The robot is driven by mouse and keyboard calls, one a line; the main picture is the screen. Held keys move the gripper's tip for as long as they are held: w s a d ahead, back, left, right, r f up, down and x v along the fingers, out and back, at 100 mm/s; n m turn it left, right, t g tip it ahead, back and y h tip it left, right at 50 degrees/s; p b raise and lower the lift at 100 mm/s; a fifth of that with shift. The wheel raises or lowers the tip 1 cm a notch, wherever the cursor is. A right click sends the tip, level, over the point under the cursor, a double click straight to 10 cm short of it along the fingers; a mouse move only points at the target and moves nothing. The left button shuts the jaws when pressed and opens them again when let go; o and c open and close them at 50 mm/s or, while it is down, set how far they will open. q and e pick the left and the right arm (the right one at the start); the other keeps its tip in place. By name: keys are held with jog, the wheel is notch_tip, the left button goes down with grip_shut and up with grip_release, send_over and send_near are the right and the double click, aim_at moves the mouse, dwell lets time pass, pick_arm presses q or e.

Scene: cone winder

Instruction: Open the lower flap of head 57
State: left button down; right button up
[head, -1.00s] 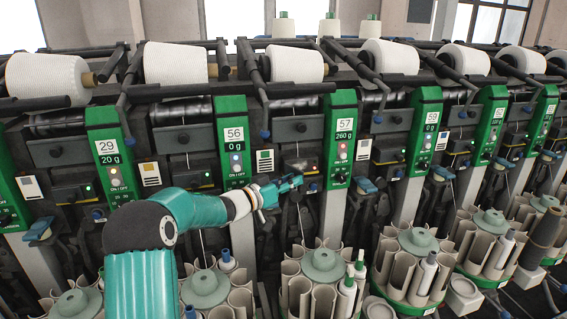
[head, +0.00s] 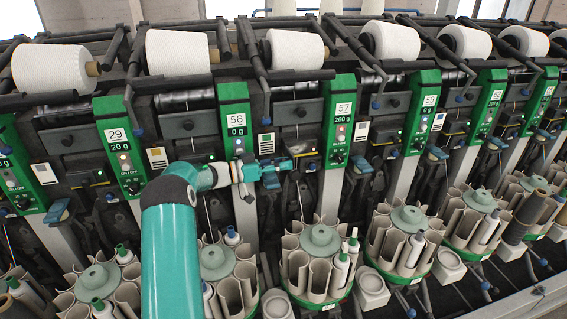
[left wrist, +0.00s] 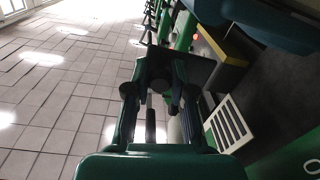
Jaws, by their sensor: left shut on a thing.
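The green panel of head 57 (head: 343,112) stands right of centre in the head view. My left gripper (head: 284,165) is in front of the lower part of this head's bay, left of the panel. In the left wrist view my left gripper (left wrist: 160,88) has its fingers close around a dark part, and it is shut on it. This appears to be the lower flap, but the fingers hide most of it, and its angle cannot be told. My right gripper is in neither view.
Head 56's panel (head: 236,125) stands just left, behind my left wrist. A round magazine (head: 320,238) with tubes stands below the gripper. White yarn cones (head: 293,50) lie above. The tiled floor (left wrist: 60,100) is clear.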

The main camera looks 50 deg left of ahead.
pick_arm(q)
jog(key=shift+r, duration=0.3)
jog(key=c, duration=1)
grip_release()
jog(key=shift+f, duration=0.2)
jog(key=shift+s+a, duration=0.2)
jog(key=shift+s, duration=0.15)
jog(key=v, duration=1.1)
jog(key=shift+s, duration=0.15)
